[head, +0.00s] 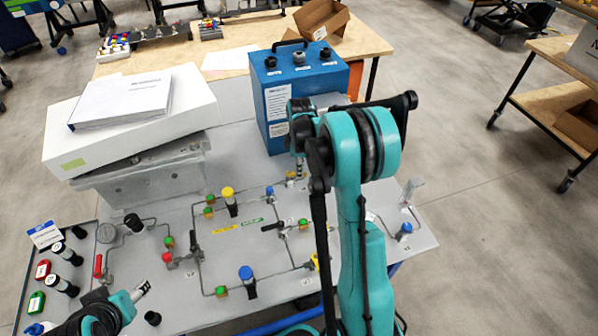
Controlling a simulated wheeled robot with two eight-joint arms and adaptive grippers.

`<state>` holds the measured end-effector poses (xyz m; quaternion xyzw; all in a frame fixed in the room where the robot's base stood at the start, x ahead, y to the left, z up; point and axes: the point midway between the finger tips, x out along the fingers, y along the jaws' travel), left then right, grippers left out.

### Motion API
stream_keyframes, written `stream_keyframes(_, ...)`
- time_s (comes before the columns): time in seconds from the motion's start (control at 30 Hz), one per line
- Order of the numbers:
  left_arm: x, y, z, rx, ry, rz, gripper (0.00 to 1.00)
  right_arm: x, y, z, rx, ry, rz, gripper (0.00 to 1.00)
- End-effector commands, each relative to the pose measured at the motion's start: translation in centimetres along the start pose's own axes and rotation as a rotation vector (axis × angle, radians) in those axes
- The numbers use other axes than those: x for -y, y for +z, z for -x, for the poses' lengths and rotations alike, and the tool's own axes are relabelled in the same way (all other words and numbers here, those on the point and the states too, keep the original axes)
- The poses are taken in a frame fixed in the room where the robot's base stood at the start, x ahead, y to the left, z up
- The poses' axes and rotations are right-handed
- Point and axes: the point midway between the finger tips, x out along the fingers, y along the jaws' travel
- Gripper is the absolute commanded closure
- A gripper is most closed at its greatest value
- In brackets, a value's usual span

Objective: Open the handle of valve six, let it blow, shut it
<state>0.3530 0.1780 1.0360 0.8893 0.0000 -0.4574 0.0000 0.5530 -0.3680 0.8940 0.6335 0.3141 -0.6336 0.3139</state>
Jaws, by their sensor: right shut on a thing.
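The grey panel (210,310) carries thin pipes with several valves. Black handles show on a middle-left valve (196,250) and a centre valve (272,227); a red handle (98,265) stands at the left. The number labels are too small to read, so I cannot tell which is valve six. My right gripper (297,168) points down at the panel's back, in front of the blue box, and is shut on a small valve handle, mostly hidden by the gripper and arm. My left gripper (142,290) hovers over the front left; its jaw opening is unclear.
A blue box (305,80) with black knobs stands behind the panel. A white box (62,135) with a booklet (122,100) sits at the back left. A side tray (22,285) holds black-capped, red and green parts. My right arm covers the panel's right middle.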

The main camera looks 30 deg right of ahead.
Motion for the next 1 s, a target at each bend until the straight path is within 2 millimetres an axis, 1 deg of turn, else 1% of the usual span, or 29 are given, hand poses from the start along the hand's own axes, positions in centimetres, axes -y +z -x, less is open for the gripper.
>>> stream_keyframes(0.2,0.0,0.0,0.0,0.000,0.000,0.000,0.44,-0.7,-0.1,0.0,0.000,0.001,0.180,1.00)
stream_keyframes(0.5,0.0,0.0,0.1,0.000,0.000,0.000,0.44,-1.3,-0.2,0.0,0.000,0.001,0.355,1.00)
stream_keyframes(0.7,0.0,-0.1,0.1,0.000,0.000,0.000,0.44,-1.5,-0.3,0.0,0.000,0.001,0.412,1.00)
stream_keyframes(1.0,0.0,-0.1,0.1,0.000,0.000,0.000,0.44,-1.6,-0.4,0.0,0.000,0.002,0.432,1.00)
